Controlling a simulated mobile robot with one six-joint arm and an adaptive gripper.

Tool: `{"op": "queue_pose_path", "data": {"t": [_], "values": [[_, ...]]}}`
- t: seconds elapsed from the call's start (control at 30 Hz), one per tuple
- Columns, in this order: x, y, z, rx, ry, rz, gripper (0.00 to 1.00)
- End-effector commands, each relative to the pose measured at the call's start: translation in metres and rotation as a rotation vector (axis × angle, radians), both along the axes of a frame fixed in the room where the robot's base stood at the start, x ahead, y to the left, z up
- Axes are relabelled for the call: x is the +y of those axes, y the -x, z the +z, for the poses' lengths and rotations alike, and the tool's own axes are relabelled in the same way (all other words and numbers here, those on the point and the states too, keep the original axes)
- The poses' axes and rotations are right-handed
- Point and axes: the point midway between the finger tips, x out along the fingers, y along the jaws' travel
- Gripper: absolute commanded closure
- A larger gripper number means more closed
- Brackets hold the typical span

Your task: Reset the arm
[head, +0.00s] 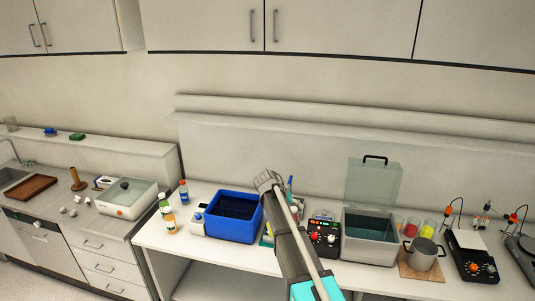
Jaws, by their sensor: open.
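My arm rises from the bottom of the head view, in front of the white bench. My gripper (267,181) is at its upper end, in front of the wall and just above the back right of the blue bin (233,236). It is open, and I see nothing held in it. The fingers are small and partly hidden by the wrist. My arm hides part of the bench behind it.
Small bottles, one an orange bottle (168,217), stand left of the blue bin. To the right are a black device with knobs (323,238), an open lidded bath (369,248), a metal pot (421,254) and a hotplate (473,262). Cupboards (335,25) hang above.

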Motion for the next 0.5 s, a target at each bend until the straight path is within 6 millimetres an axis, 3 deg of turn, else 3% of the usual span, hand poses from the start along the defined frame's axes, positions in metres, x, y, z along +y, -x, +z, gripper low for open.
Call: {"op": "queue_pose_path", "data": {"t": [0.27, 0.5], "values": [[-0.006, 0.031, -0.035, 0.034, -0.050, 0.009, 0.35], [-0.014, 0.082, -0.087, 0.090, -0.144, 0.031, 0.35]]}}
